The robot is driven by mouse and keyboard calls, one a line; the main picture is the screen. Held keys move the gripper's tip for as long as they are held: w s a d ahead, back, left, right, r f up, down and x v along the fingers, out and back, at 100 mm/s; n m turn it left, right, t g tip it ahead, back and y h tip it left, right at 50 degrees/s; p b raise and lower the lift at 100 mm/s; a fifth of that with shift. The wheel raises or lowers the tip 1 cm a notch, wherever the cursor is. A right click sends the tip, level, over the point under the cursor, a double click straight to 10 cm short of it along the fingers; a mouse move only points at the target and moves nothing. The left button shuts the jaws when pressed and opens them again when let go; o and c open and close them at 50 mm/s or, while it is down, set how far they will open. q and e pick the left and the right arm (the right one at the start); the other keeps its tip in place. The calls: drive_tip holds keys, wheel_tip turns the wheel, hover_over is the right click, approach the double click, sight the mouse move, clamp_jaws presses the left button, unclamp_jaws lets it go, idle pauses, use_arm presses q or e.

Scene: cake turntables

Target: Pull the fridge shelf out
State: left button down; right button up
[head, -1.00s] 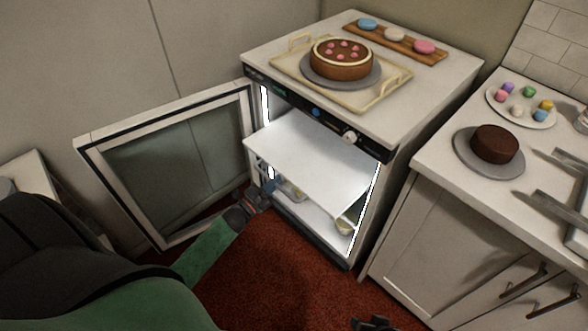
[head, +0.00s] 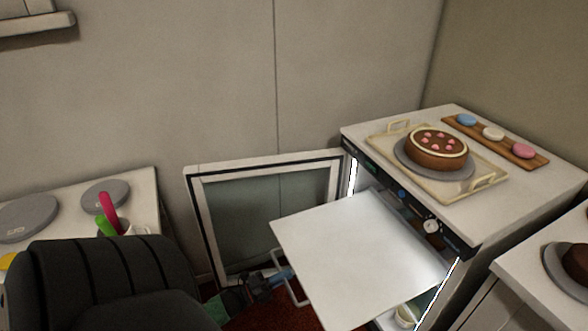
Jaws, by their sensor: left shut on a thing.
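The white fridge shelf (head: 355,255) sticks well out of the open small fridge (head: 465,270), level and at an angle toward the lower left. A thin pale handle (head: 293,293) shows below its front edge. My left gripper (head: 281,274) is at this handle, under the shelf's left edge, and is shut on it. The fingertips are small and partly dark in this view. The fridge door (head: 265,215) stands wide open at the left. My right gripper is not in view.
A cake (head: 437,150) on a tray (head: 385,152) and a board of macarons (head: 507,150) stand on the fridge. A bowl (head: 405,315) sits inside, below the shelf. A counter with grey discs (head: 28,217) is at the left, another counter (head: 520,262) at the right.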

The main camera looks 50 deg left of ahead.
use_arm(q)
drive_tip(key=shift+s, duration=0.25)
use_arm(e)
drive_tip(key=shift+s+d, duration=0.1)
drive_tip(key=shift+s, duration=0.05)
use_arm(q)
drive_tip(key=c, duration=1.5)
unclamp_jaws()
drive_tip(key=shift+c, duration=0.2)
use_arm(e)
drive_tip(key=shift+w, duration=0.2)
